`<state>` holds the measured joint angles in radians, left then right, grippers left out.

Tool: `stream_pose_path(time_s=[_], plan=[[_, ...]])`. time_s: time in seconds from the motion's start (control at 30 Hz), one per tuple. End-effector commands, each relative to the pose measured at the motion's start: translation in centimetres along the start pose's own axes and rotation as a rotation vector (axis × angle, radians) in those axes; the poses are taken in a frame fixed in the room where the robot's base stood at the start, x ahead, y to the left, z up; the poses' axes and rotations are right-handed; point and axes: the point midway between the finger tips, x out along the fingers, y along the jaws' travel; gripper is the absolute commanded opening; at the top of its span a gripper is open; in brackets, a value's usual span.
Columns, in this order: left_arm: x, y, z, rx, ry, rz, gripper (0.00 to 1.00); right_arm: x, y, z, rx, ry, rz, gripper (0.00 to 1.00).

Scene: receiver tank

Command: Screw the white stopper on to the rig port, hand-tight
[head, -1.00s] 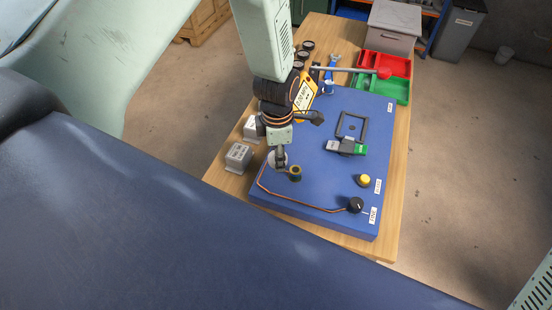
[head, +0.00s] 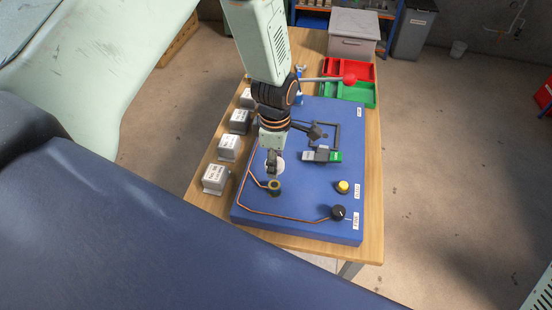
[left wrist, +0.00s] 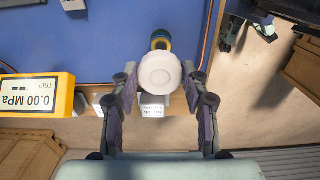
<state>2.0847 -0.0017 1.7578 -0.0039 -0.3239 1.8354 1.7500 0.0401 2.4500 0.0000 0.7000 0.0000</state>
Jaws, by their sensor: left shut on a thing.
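The white stopper (left wrist: 160,73) is a round white disc between the two fingers of my left gripper (left wrist: 160,98) in the left wrist view. In the head view my left gripper (head: 273,166) points down over the blue panel, shut on the stopper, whose white edge (head: 281,165) shows beside the fingers. The rig port (head: 274,186) is a brass and dark green ring on the panel, just nearer than the gripper. In the left wrist view the port (left wrist: 160,38) is partly covered by the stopper. The two appear apart; the gap's depth is unclear. My right gripper is out of view.
A blue panel (head: 300,212) on a wooden table carries a copper pipe (head: 290,215), black knob (head: 338,212), yellow button (head: 342,187) and green-ended block (head: 322,156). Several grey boxes (head: 215,178) line its left side. A yellow gauge (left wrist: 37,95) reads 0.00 MPa. Red and green trays (head: 355,93) stand behind.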

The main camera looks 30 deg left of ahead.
Motion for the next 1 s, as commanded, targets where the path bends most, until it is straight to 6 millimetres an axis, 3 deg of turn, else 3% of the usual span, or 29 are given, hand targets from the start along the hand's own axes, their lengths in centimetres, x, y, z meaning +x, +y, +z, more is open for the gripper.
stream_pose_path(time_s=[0.4, 0.6, 1.0], plan=[[3.6, 0.0, 0.0, -0.002, 0.0, 0.0, 0.0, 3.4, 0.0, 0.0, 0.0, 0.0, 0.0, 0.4], [5.0, 0.0, 0.0, 0.0, 0.0, 0.0, 0.0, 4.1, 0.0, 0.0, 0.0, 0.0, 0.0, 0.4], [5.1, 0.1, 0.0, -0.017, 0.0, 0.001, 0.0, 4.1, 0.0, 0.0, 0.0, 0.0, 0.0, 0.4]])
